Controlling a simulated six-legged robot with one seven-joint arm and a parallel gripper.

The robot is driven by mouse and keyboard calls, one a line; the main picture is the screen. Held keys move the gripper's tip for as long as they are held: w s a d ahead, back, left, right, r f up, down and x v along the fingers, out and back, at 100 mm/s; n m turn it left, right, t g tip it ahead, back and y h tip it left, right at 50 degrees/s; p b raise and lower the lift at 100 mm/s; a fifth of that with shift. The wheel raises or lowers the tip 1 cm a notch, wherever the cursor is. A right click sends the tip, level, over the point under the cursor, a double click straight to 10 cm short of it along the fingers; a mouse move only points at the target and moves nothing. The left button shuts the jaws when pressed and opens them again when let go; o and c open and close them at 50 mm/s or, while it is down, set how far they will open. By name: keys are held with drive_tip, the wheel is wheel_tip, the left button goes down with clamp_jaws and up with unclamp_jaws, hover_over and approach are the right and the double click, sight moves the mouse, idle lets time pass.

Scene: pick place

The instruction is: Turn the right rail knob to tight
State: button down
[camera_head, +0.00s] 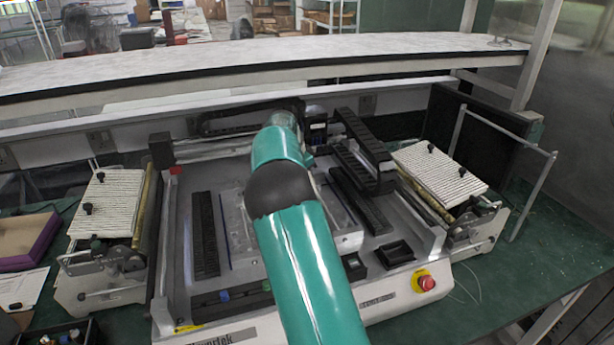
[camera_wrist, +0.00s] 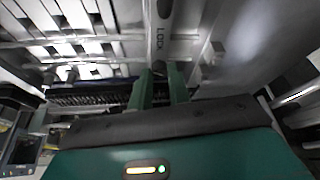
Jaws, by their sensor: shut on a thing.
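My gripper (camera_wrist: 161,82) shows in the wrist view as two green fingers, upper middle. They are shut on a small dark knob (camera_wrist: 159,68), the rail knob, which is mostly hidden between the fingertips. Above it runs a grey metal rail (camera_wrist: 163,32) marked LOCK. In the head view my teal arm reaches away over the grey machine (camera_head: 437,232). The fingertips and the knob are hidden there behind my arm, so the knob's turn angle cannot be told.
A ribbed white feeder (camera_head: 440,167) stands right of the machine and another (camera_head: 107,203) left. A red stop button (camera_head: 427,283) sits at the front right. Black trays (camera_head: 394,254) lie on the machine. A long shelf (camera_head: 250,62) crosses behind.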

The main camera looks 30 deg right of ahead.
drive_tip(key=c, duration=1.3)
unclamp_jaws()
drive_tip(key=v, duration=1.3)
drive_tip(key=shift+a+r, duration=0.25)
drive_tip(key=shift+r, duration=0.05)
